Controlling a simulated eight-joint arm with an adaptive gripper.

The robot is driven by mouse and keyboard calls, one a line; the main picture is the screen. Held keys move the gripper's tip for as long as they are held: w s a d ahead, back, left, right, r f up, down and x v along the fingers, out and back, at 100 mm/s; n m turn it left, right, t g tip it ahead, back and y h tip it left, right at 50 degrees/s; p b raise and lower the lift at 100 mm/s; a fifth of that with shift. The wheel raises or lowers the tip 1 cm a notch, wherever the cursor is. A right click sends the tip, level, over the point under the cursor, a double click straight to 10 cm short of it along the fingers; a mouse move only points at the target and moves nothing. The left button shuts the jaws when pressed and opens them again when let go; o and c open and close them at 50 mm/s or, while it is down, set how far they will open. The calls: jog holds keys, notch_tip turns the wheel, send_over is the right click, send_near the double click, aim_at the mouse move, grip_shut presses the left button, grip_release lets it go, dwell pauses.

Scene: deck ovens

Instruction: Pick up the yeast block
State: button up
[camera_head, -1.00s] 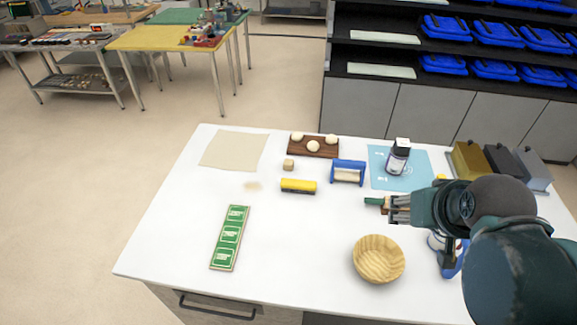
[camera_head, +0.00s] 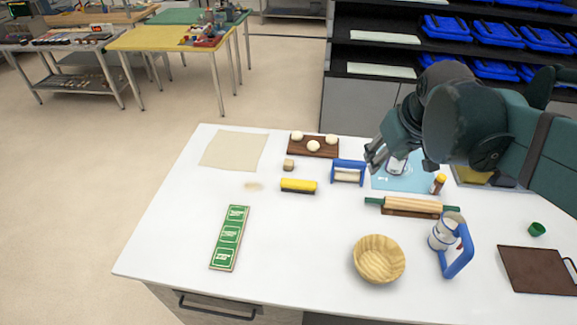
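The yeast block looks to be the small tan cube (camera_head: 289,164) on the white table, just in front of the dark board with dough balls. My gripper (camera_head: 374,154) is up and to the right of the cube, over the area between the blue-framed roller and the light blue mat. It is apart from the cube, and nothing shows held in it. Its fingers point left and down, but they are too small and dark to tell how far apart they are.
A dark board (camera_head: 327,153) with dough balls, a yellow cylinder (camera_head: 298,186) and a blue-framed roller (camera_head: 348,164) stand close around the cube. A rolling pin (camera_head: 412,205), wooden bowl (camera_head: 379,262) and green-labelled strip (camera_head: 230,237) lie nearer.

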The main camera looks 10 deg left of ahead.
jog(key=w+a+f+n+g, duration=0.1)
jog(key=w+a+n, duration=0.15)
jog(key=w, duration=0.35)
jog(key=w+a+f+n, duration=0.1)
jog(key=w+a, duration=0.3)
jog(key=w, duration=0.2)
jog(key=n+g+b, duration=0.1)
jog(key=n+g, duration=0.3)
jog(key=n, duration=0.5)
send_over(288, 161)
jog(key=shift+h, duration=0.3)
jog(key=f, duration=2.7)
jog(key=shift+s+d+f, duration=0.15)
jog(key=shift+d+f, duration=0.15)
jog(key=shift+d, duration=0.1)
jog(key=shift+a+f, duration=0.35)
jog(key=shift+f, duration=0.2)
jog(key=shift+f, duration=1.25)
jog(key=shift+f, duration=0.1)
